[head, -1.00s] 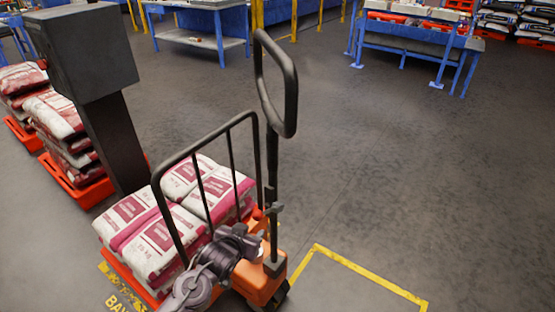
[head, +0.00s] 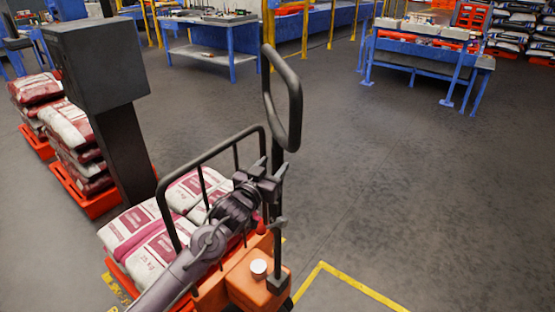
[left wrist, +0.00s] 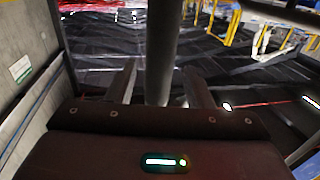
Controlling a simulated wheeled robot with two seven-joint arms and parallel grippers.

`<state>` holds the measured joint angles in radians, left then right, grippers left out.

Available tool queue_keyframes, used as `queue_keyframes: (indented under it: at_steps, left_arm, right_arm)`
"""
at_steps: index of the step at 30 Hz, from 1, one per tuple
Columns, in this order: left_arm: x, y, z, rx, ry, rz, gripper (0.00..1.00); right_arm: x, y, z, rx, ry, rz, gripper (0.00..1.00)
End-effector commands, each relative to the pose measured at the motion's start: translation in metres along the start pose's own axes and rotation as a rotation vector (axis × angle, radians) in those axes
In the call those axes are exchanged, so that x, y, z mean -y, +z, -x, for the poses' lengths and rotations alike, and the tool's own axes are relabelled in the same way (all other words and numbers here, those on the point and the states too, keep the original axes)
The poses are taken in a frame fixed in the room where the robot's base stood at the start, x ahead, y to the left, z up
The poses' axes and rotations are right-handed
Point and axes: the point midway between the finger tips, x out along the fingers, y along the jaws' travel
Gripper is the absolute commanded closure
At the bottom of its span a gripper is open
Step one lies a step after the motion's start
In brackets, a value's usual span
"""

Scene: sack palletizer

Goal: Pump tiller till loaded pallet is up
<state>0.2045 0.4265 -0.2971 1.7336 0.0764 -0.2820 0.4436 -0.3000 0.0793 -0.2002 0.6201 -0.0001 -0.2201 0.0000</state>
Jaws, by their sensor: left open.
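The pallet jack's black tiller has a loop handle (head: 294,108) standing nearly upright, above its orange body (head: 262,284). My left gripper (head: 272,176) is open at the tiller shaft, below the loop. In the left wrist view a dark upright shaft (left wrist: 162,55) shows in the gap between the two open fingers (left wrist: 160,88). I cannot tell whether it touches them. The white and maroon sacks (head: 132,222) lie on a red-orange pallet (head: 118,270) behind the jack's black backrest frame (head: 205,155). My arm hides part of the load and the jack. My right gripper is not in view.
A dark post with a box head (head: 100,68) stands left of the load. More sacks on red pallets (head: 88,195) are behind it. Blue workbenches (head: 212,50) stand at the back. The floor right of the jack is clear, with a yellow line (head: 355,284).

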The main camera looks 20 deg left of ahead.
Motion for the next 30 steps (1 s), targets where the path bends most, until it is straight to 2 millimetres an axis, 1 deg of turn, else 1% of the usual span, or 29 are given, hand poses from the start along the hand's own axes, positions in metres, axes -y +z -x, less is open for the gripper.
queue_keyframes:
  at_steps: [1, 6, 10, 17, 20, 28, 30]
  left_arm:
    - [-0.001, -0.003, -0.009, -0.001, 0.001, 0.000, 0.53]
    - [-0.001, -0.001, -0.026, 0.000, 0.001, 0.000, 0.53]
    - [-0.001, 0.000, -0.032, 0.001, 0.001, -0.001, 0.53]
    - [-0.001, 0.001, -0.033, 0.001, 0.001, -0.001, 0.53]
    - [-0.001, 0.001, -0.032, 0.001, 0.001, -0.001, 0.64]
    - [-0.001, 0.001, -0.032, 0.001, 0.001, -0.001, 0.99]
    - [-0.001, 0.001, -0.032, 0.001, 0.001, -0.001, 1.00]
  right_arm:
    - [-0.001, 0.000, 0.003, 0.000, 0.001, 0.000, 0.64]
    - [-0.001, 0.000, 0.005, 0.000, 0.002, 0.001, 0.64]
    - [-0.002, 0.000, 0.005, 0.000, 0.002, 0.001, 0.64]
    - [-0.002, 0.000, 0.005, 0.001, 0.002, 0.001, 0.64]
    - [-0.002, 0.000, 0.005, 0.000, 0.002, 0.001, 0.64]
    - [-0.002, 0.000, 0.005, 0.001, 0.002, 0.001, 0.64]
    - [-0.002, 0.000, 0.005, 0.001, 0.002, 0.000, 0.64]
